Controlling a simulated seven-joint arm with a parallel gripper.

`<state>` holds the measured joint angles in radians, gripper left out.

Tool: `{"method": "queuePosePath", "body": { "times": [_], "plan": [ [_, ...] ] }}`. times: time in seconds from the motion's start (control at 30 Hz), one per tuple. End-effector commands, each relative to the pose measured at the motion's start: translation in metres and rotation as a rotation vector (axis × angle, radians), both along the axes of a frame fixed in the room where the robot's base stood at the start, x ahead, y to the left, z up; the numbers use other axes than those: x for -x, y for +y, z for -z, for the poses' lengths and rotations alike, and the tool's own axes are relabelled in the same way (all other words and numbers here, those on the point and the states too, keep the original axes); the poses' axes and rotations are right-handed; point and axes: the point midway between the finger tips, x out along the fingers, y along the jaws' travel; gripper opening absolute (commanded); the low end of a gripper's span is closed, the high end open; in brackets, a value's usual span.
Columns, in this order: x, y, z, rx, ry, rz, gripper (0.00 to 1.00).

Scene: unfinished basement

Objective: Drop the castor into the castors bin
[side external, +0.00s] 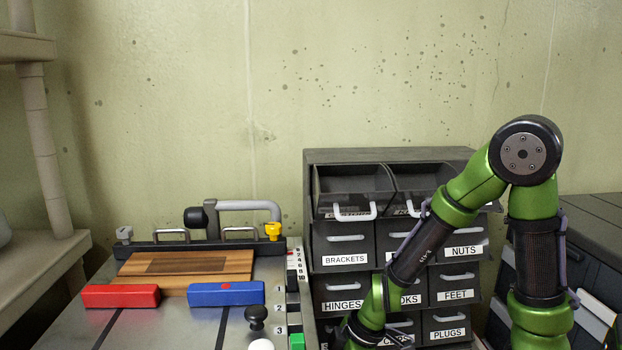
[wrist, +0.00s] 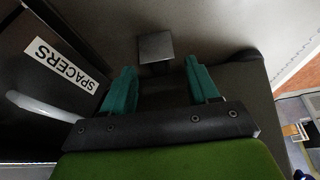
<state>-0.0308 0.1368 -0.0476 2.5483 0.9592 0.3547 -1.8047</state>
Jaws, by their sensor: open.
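My gripper (wrist: 162,80) is open, with teal fingers apart and nothing between them in the wrist view. Just beyond the fingertips is a small dark grey square-faced piece (wrist: 155,47); it may be the castor, but I cannot tell for sure. In the side view my gripper is low in front of the drawer cabinet, and its fingers are out of sight. Two open-topped bins, left (side external: 350,182) and right (side external: 418,178), sit in the cabinet's top row. Handles partly cover their labels, so I cannot read which one is the castors bin.
The cabinet has labelled drawers, including brackets (side external: 345,246), nuts (side external: 462,243) and plugs (side external: 448,325). A spacers drawer (wrist: 45,75) is close on the left in the wrist view. A workbench (side external: 180,325) with red (side external: 120,296) and blue (side external: 225,293) blocks stands left of the cabinet.

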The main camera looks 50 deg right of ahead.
Motion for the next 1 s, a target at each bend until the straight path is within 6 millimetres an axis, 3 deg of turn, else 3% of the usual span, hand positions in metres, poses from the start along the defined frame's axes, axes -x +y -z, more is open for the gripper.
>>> {"method": "queuePosePath", "body": {
  "times": [0.3,0.7,1.0],
  "plan": [
    [-0.007,0.004,0.024,0.000,0.002,0.001,0.60],
    [-0.009,0.005,0.028,0.001,-0.001,0.000,0.60],
    [-0.009,0.005,0.028,0.001,-0.001,0.000,0.14]
  ]
}}
